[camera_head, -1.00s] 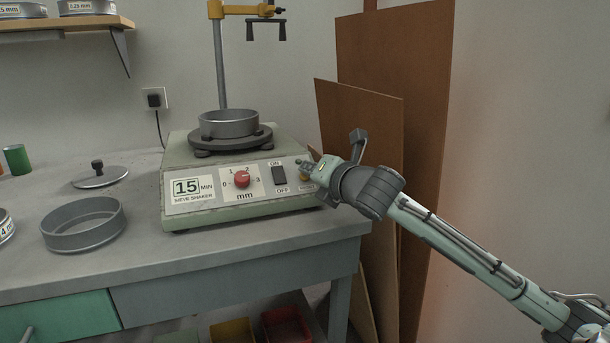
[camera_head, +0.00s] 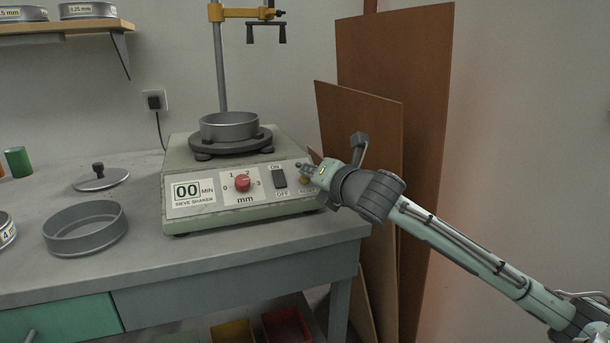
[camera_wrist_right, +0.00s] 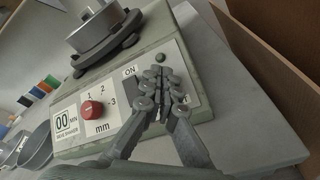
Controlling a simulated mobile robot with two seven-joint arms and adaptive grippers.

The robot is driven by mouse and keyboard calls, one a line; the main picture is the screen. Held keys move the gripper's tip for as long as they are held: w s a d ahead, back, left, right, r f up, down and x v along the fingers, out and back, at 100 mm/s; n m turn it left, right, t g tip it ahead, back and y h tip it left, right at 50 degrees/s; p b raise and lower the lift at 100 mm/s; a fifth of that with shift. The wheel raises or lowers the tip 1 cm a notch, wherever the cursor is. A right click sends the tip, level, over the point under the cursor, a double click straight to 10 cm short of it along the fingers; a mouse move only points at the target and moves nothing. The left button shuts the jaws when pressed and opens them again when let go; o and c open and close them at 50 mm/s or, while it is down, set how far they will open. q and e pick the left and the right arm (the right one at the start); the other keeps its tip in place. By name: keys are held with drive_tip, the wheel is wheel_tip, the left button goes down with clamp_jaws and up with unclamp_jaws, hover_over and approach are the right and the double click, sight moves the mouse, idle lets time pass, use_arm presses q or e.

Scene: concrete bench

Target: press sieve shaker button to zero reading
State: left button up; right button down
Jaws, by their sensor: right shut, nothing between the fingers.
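The sieve shaker (camera_head: 180,155) is a pale green machine on the bench, and its display (camera_head: 187,191) reads 00 MIN. It also shows in the wrist view, where the display (camera_wrist_right: 66,121) reads 00 too. My right gripper (camera_head: 305,171) is shut and empty, its fingertips at the right end of the sloping front panel. In the wrist view the shut fingers (camera_wrist_right: 160,78) cover part of the panel right of the red knob (camera_wrist_right: 91,109). My left gripper is not in view.
A dark ON/OFF switch (camera_head: 279,177) sits close to the left of my right gripper. A sieve (camera_head: 229,126) rests on the shaker's plate. An empty sieve ring (camera_head: 84,247) and a lid (camera_head: 99,184) lie left on the bench. Brown boards (camera_head: 365,130) lean behind my arm.

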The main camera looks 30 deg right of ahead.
drive_tip(key=shift+s+r, duration=0.15)
drive_tip(key=shift+r, duration=0.1)
drive_tip(key=s+r+p, duration=0.1)
drive_tip(key=r+p, duration=0.1)
drive_tip(key=r, duration=0.1)
drive_tip(key=s+r+p, duration=0.1)
drive_tip(key=shift+s+a+r, duration=0.15)
drive_tip(key=shift+s+a, duration=0.15)
drive_tip(key=shift+a, duration=0.05)
idle(0.9)
